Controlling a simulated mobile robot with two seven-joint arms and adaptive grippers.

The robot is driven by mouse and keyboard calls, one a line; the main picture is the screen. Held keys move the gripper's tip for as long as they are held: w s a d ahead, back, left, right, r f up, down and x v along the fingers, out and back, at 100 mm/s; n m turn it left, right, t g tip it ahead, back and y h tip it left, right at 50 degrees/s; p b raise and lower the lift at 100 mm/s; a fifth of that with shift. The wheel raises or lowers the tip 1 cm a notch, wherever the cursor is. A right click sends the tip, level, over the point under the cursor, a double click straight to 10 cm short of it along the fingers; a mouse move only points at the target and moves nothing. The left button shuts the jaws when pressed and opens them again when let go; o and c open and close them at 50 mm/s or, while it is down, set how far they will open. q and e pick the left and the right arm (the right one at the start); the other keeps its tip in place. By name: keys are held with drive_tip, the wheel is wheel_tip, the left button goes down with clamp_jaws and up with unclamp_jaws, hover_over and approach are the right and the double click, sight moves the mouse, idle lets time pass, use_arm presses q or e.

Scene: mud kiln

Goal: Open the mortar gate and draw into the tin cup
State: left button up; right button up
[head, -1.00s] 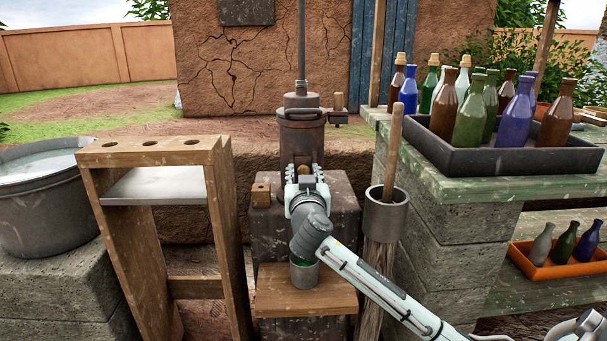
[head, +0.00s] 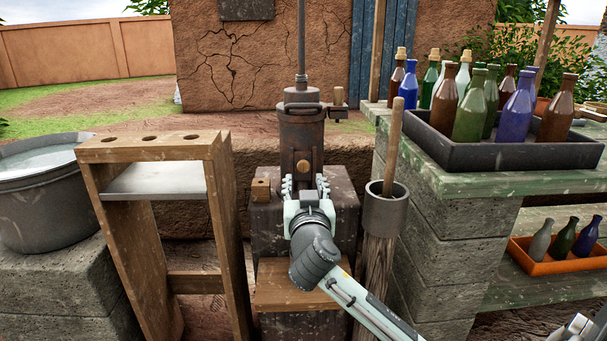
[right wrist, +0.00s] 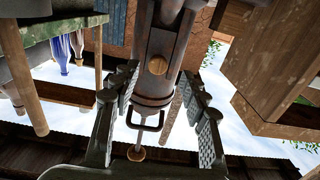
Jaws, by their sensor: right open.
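The mortar vessel (head: 301,132) is a rusty upright cylinder with a metal handle, standing on a dark block. A round wooden knob (head: 304,165) is on its front, which I take as the gate's knob; I cannot tell if the gate is open. My right gripper (head: 305,187) is open and empty, just below and in front of the knob. In the right wrist view, the knob (right wrist: 158,64) shows beyond the spread fingers (right wrist: 160,88), not touched. The tin cup is hidden behind my right arm.
A wooden shelf (head: 272,290) juts out below the vessel. A wooden rack (head: 150,148) and a grey tub (head: 40,200) stand left. A metal tube with a wooden handle (head: 394,150) stands close right. A bottle tray (head: 500,155) sits on the right counter.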

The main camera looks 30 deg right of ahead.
drive_tip(key=v, duration=0.5)
drive_tip(key=shift+w, duration=0.1)
idle(0.3)
